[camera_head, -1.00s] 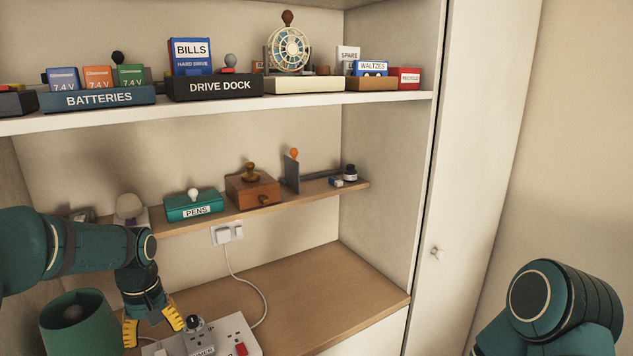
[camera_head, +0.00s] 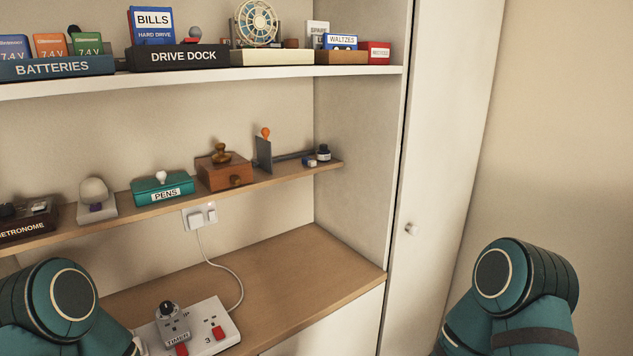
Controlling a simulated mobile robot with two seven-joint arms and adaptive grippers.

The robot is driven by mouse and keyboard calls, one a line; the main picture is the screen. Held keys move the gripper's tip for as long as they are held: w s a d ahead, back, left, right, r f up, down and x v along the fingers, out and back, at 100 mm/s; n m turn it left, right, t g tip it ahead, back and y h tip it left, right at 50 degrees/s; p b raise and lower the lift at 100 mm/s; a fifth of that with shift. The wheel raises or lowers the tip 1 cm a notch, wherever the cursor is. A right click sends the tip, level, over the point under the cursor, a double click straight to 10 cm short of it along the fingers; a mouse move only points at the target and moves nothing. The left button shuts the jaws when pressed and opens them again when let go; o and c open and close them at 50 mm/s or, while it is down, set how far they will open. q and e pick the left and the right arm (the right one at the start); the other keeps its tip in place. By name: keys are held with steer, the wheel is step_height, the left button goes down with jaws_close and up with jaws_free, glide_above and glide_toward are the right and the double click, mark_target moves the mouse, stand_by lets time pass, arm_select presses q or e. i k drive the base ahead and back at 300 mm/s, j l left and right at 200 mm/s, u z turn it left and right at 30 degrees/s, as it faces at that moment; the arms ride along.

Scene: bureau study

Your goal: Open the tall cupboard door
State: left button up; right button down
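The tall cupboard door (camera_head: 440,150) is a narrow pale panel to the right of the shelves. It looks shut, with a dark gap along its left edge. Neither arm is seen touching the knob.
A wooden desk surface (camera_head: 290,272) holds a white power strip (camera_head: 225,322) with a plug-in timer (camera_head: 173,326). A narrow shelf (camera_head: 232,189) above carries a green PENS box (camera_head: 163,188) and other small items. The right wall beyond the door is bare.

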mark_target(455, 42)
steer(key=z, duration=0.75)
steer(key=i+z, duration=0.15)
steer(key=z, duration=0.2)
steer(key=i+z, duration=0.15)
steer(key=z, duration=0.2)
steer(key=i+z, duration=0.1)
steer(key=z, duration=0.25)
